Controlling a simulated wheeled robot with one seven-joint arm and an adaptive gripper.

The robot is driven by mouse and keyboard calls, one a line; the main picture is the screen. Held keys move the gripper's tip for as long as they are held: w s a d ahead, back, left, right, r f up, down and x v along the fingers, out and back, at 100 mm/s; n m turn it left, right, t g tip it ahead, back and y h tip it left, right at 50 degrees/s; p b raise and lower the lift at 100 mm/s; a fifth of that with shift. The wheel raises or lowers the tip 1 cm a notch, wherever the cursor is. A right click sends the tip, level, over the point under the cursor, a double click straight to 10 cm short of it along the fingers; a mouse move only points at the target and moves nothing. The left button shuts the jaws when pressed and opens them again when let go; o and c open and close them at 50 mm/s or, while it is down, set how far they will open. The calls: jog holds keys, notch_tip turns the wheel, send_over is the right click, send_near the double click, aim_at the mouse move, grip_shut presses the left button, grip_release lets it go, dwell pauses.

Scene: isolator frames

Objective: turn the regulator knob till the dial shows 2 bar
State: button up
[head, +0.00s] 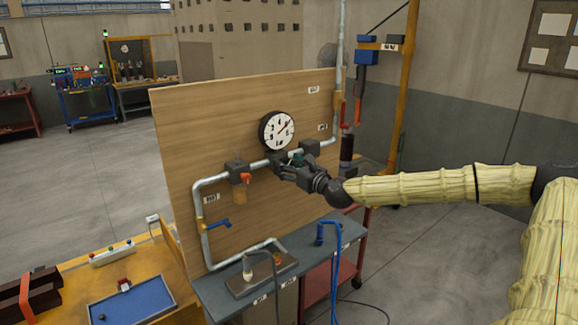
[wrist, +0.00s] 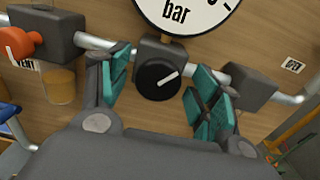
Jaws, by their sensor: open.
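The regulator knob (wrist: 158,82) is a round black knob below the dial in the wrist view. Its white mark points up and to the right. The round white dial (head: 277,130) is on the wooden panel; its needle is too small to read surely. In the wrist view only the dial's lower part (wrist: 185,10) shows, with "bar". My gripper (wrist: 160,92) is open, with one teal-padded finger on each side of the knob and gaps between. In the head view my gripper (head: 296,164) is just below the dial and hides the knob.
A grey pipe (head: 196,215) runs across the wooden panel (head: 185,125). Left of the knob is an orange-handled valve (head: 245,178), with a blue lever (head: 218,224) lower down. Right of the knob is a grey block (wrist: 248,87) on the pipe. A bench (head: 215,295) stands below.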

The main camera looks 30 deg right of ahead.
jog(key=c, duration=1)
